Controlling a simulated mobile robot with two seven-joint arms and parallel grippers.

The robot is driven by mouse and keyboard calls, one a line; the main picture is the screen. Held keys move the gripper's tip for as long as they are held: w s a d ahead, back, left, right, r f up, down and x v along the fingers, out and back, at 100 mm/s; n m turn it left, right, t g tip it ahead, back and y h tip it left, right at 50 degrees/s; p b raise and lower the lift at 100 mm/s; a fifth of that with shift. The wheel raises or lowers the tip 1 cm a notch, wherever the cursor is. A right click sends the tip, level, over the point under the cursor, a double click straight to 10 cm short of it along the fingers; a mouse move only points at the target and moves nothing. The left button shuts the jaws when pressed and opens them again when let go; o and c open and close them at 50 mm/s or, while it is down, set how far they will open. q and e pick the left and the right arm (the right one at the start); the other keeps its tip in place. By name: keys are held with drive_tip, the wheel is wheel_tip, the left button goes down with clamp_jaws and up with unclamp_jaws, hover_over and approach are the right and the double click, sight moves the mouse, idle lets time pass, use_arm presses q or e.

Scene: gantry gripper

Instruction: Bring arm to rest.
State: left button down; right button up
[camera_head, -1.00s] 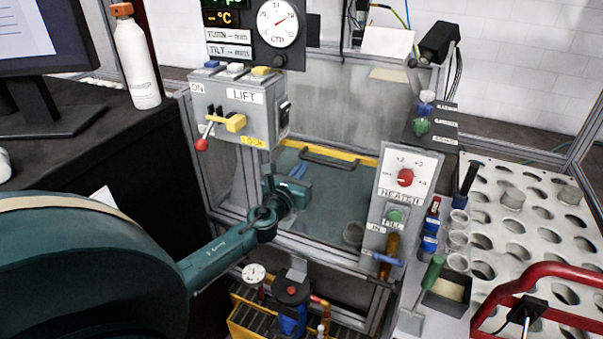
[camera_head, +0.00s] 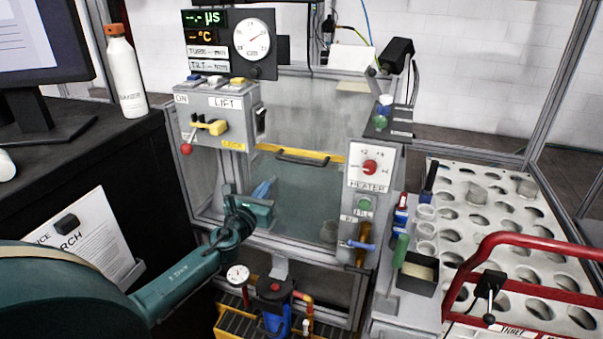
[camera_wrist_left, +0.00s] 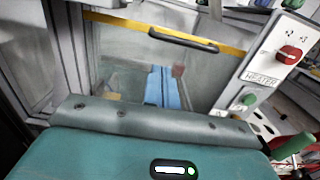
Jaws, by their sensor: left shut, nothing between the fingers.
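My left arm is teal and comes in from the left in the head view. Its left gripper (camera_head: 264,189) has blue fingers, shut and empty, in front of the glass-fronted tank (camera_head: 300,205). The wrist view shows the shut blue fingers (camera_wrist_left: 158,86) side by side, pointing toward the tank below its yellow bar (camera_wrist_left: 222,48) and dark handle. I cannot tell whether the fingertips are inside the tank opening. My right gripper is in neither view.
A grey LIFT box (camera_head: 222,112) with levers stands left of the tank, and a HEATER panel (camera_head: 369,180) stands right. A pump with gauge (camera_head: 238,275) sits below the arm. A perforated white rack (camera_head: 480,215) and red handle frame (camera_head: 520,240) are at right.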

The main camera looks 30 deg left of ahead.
use_arm(q)
drive_tip(key=s+d+f+n+g+h, duration=0.3)
drive_tip(key=s+d+f+n+g, duration=0.1)
drive_tip(key=s+d+f+n, duration=0.85)
drive_tip(key=s+d+f+n+g+h, duration=0.1)
drive_tip(key=s+d+f+n+h, duration=0.1)
drive_tip(key=s+d+n, duration=0.5)
drive_tip(key=s+d+f+n+g+h, duration=0.2)
drive_tip(key=s+d+n, duration=0.5)
drive_tip(key=d+n, duration=0.3)
drive_tip(key=shift+f+n+p, duration=0.2)
drive_tip(key=shift+n+p, duration=0.15)
